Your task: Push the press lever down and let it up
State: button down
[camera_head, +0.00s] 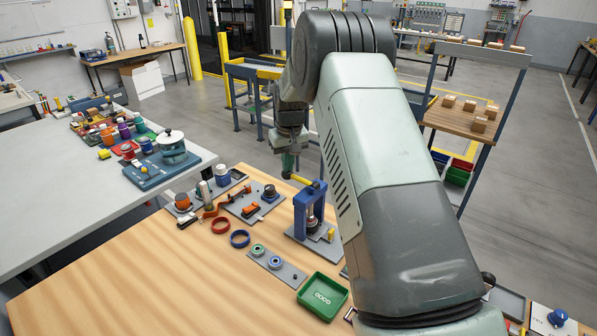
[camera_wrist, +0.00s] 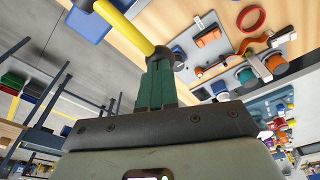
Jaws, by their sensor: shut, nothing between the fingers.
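The press is a blue frame (camera_head: 299,212) on a grey base near the far edge of the wooden table. Its yellow press lever (camera_head: 300,180) sticks out from the top toward the left. In the wrist view the lever (camera_wrist: 125,27) runs from the upper left to a dark end at the fingertips. My gripper (camera_head: 288,168) points down just above the lever's outer end. Its green fingers (camera_wrist: 160,65) are shut together with nothing between them. The tips overlap the lever's end in the wrist view; I cannot tell whether they touch it.
Left of the press lie grey plates with parts, a red ring (camera_head: 220,225) and a blue ring (camera_head: 240,239). A green tray (camera_head: 323,297) stands in front. My arm hides the table right of the press. The table's front left is clear.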

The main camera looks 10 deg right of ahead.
jog(key=shift+f, duration=1.15)
dwell(0.6)
jog(key=shift+r, duration=0.15)
dwell(0.4)
notch_tip(320, 180, up, 10)
dwell(1.2)
